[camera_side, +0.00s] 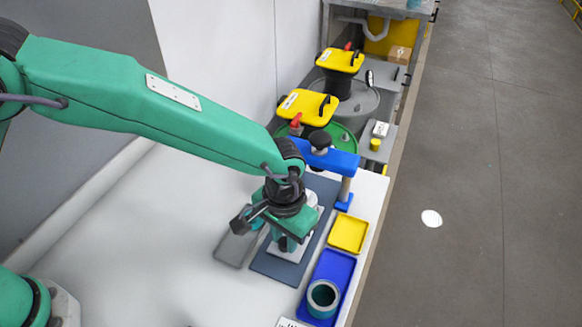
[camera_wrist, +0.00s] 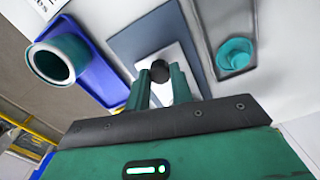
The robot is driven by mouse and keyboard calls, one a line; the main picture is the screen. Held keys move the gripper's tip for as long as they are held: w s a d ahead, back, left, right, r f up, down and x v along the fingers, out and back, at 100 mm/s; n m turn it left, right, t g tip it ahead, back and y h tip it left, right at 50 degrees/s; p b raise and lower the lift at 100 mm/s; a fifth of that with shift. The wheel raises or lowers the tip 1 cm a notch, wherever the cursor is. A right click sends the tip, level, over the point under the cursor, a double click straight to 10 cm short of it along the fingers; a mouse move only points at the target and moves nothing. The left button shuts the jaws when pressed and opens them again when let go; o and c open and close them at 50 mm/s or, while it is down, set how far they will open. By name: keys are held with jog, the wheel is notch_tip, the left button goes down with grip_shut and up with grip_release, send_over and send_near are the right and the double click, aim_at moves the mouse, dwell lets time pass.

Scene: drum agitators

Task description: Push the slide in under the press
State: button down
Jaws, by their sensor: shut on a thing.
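The slide (camera_side: 276,250) is a pale plate lying on a dark blue-grey base (camera_side: 262,268). It also shows in the wrist view (camera_wrist: 176,58), with a dark round knob (camera_wrist: 160,70) on it. My gripper (camera_side: 286,244) points down over the slide. In the wrist view its two green fingers (camera_wrist: 161,84) are shut on the knob. The press (camera_side: 335,158) is a blue bridge with a black knob on top, standing at the far end of the base, beyond my gripper. My arm and gripper hide part of the slide and of the base.
A blue tray (camera_side: 338,262) with a teal-grey ring (camera_side: 322,298) and a yellow tray (camera_side: 348,233) lie to the right. A grey tray (camera_side: 234,250) lies left of the base; a teal cup (camera_wrist: 236,54) shows in the wrist view. Yellow-topped drums (camera_side: 308,107) stand behind. The white table is clear at left.

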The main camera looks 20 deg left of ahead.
jog(key=w, duration=0.8)
jog(key=shift+w+r, duration=0.1)
jog(key=c, duration=1.2)
grip_release()
jog(key=shift+r, duration=3.85)
